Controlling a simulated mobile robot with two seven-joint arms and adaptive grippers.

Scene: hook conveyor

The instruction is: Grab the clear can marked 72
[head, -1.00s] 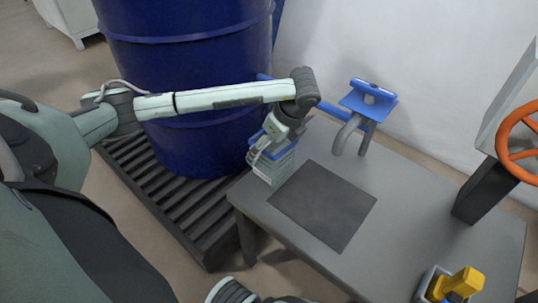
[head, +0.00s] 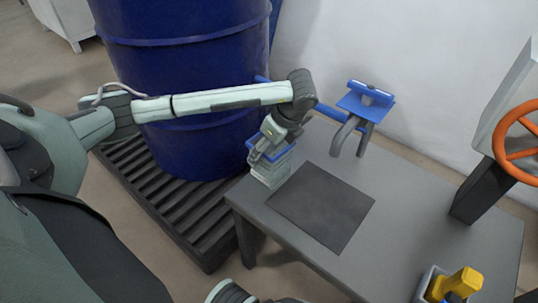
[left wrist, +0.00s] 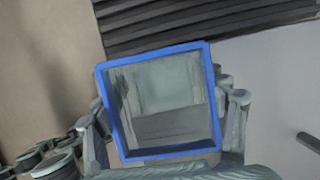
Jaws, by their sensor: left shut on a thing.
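A clear, square-sided can (head: 268,173) with a blue rim is at the table's far left corner in the head view. My left gripper (head: 268,150) is shut on it near the rim. In the left wrist view the can's blue rim (left wrist: 213,110) frames a see-through, empty-looking inside, with gripper fingers on its left and right sides. I cannot tell whether the can's base touches the table. No number on it is readable. My right gripper is not visible.
A grey table (head: 420,190) bears a dark square mat (head: 320,207), a blue-topped stand (head: 366,103) and a yellow object in a small holder (head: 460,284). A large blue drum (head: 185,90) stands on a dark slatted pallet (head: 165,200). An orange wheel (head: 505,140) is at right.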

